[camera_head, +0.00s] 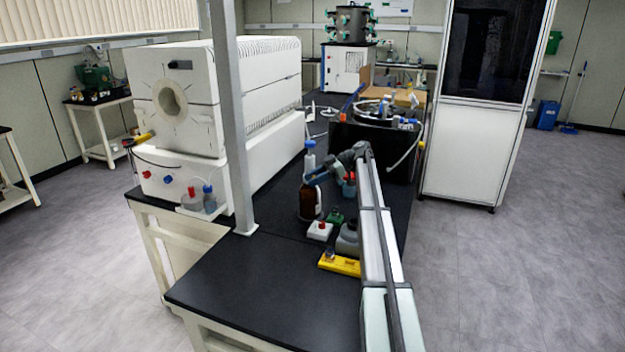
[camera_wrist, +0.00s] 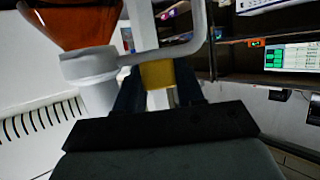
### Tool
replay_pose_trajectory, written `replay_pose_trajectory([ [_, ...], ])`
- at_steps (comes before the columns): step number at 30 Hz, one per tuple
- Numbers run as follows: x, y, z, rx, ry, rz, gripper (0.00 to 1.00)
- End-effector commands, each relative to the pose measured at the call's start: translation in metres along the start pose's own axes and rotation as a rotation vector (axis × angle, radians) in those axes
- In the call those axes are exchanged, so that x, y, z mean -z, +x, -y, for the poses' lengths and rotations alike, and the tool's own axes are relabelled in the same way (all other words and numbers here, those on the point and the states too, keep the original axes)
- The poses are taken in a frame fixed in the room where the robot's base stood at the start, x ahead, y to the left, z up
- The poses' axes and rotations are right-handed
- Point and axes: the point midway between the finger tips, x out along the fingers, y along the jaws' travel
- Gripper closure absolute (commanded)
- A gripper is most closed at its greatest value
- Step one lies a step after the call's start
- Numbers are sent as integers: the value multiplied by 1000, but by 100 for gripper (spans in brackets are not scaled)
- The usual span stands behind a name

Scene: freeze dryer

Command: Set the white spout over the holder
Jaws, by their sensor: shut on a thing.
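In the head view an amber bottle (camera_head: 307,204) stands upright on the black bench, with a white, blue-capped top part (camera_head: 310,158) above it. My gripper (camera_head: 318,177) is beside this top part, coming from the right. In the wrist view the amber bottle (camera_wrist: 72,22) fills the upper left, and a white collar (camera_wrist: 88,66) sits at its neck. The white spout (camera_wrist: 190,43) runs from there across the picture. My gripper (camera_wrist: 158,90) is shut, with a yellow piece (camera_wrist: 157,73) at the spout between its dark blue fingers. I cannot tell which item is the holder.
Right of the amber bottle's base stand a white block with a red top (camera_head: 320,231), a small green item (camera_head: 336,217) and a grey bottle (camera_head: 348,240). A yellow block (camera_head: 340,265) lies in front. The bench's near left is clear. A grey post (camera_head: 232,120) rises at left.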

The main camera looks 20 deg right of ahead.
Motion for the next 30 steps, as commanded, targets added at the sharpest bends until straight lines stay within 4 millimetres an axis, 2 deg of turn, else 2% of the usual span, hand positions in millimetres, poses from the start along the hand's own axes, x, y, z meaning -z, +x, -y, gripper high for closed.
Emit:
replay_pose_trajectory([
  [13, 0, -1, 0, 12, -5, 1, 100],
  [14, 0, -1, 0, 12, -5, 1, 61],
  [16, 0, -1, 0, 12, -5, 1, 55],
  [25, 2, -2, 0, 12, -5, 1, 55],
  [30, 19, -9, 0, 11, -6, 2, 55],
])
